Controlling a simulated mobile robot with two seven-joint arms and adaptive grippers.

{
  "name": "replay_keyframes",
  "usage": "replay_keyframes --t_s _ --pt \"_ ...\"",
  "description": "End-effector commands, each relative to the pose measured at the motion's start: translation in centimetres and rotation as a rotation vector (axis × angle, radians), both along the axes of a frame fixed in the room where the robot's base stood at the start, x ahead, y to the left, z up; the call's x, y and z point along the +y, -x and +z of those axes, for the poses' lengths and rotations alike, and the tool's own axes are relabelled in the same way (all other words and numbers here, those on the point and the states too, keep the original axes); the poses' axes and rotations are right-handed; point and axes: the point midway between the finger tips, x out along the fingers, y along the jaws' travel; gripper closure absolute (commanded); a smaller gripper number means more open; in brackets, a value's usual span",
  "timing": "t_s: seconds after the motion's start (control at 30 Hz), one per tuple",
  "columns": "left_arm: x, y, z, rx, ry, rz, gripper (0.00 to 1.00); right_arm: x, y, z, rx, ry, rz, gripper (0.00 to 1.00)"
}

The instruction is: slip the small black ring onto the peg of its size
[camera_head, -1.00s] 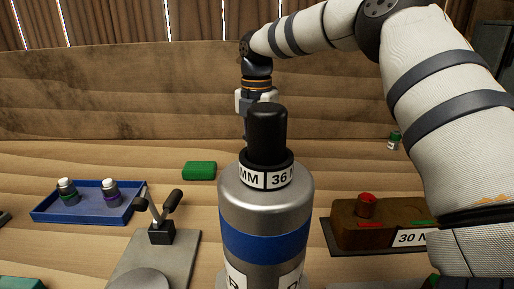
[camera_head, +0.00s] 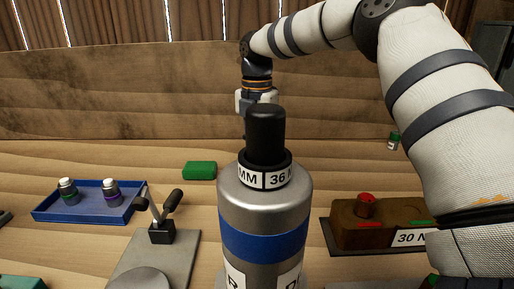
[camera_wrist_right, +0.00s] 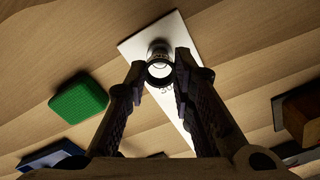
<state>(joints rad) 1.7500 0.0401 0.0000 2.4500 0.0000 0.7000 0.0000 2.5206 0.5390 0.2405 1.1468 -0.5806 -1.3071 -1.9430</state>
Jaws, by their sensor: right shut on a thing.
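My right gripper (camera_wrist_right: 159,66) shows in the right wrist view, its two fingers closed on a small dark ring (camera_wrist_right: 158,71). Its centre looks bright. A short dark-and-light upright part (camera_wrist_right: 158,47) shows just beyond the ring, over a white plate (camera_wrist_right: 138,48). I cannot tell whether the ring is around it or apart from it. In the head view the right wrist (camera_head: 257,85) points down at the back, and its fingertips are hidden behind a black post (camera_head: 266,130) with a "36 MM" collar (camera_head: 265,176). My left gripper is not in view.
The collared post tops a large silver cylinder (camera_head: 265,203) in the foreground. A green block (camera_head: 200,170), a blue tray (camera_head: 90,208) with two small bottles, a lever fixture (camera_head: 161,229) and a brown block with a red knob (camera_head: 367,206) stand around it.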

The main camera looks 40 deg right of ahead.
Motion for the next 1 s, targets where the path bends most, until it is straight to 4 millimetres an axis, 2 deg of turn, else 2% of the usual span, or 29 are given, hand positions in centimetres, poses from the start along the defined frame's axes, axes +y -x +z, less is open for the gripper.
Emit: replay_keyframes --t_s 1.0 --pt "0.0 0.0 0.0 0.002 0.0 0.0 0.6 0.0 0.0 -2.5 0.002 0.001 0.0 0.92"
